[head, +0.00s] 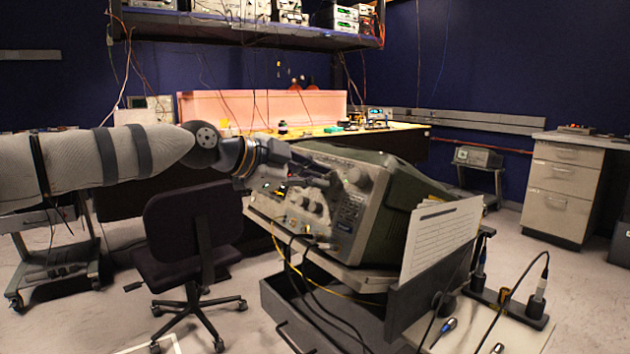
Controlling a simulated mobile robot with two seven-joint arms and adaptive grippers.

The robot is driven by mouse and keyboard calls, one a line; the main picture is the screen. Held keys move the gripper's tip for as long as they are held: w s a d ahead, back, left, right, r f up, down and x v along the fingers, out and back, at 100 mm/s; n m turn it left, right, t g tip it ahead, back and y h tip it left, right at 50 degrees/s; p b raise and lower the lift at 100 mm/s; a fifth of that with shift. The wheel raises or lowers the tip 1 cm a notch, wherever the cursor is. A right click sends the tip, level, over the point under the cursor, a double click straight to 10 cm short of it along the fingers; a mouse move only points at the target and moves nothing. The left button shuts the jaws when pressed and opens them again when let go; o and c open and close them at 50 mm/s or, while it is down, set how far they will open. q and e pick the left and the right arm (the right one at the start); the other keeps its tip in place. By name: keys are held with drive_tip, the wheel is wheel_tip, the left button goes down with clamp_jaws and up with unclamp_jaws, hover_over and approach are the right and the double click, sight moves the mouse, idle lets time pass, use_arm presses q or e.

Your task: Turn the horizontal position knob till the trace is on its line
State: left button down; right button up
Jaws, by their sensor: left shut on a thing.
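The oscilloscope (392,205) is a grey-green box on a cart, its front panel (347,205) facing left with several knobs and connectors. My left gripper (326,182) reaches in from the left and is shut on a knob at the upper part of the panel. The fingers cover that knob, so its markings and pointer cannot be read. The screen side of the panel lies behind my gripper and wrist. I cannot make out the trace or its line. My right gripper is not in view.
Cables (300,262) hang from the lower panel over an open dark drawer (300,318). A paper sheet (440,235) stands in a holder right of the oscilloscope, near probes on a light surface (510,328). A black chair (195,230) stands at left. Open floor lies at right.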

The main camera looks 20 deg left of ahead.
use_arm(q)
drive_tip(key=shift+f+m+b, duration=0.1)
drive_tip(key=shift+m+b, duration=0.2)
drive_tip(key=shift+m, duration=1.3)
drive_tip(key=c, duration=1.9)
unclamp_jaws()
drive_tip(key=v, duration=1.2)
drive_tip(key=shift+w, duration=0.1)
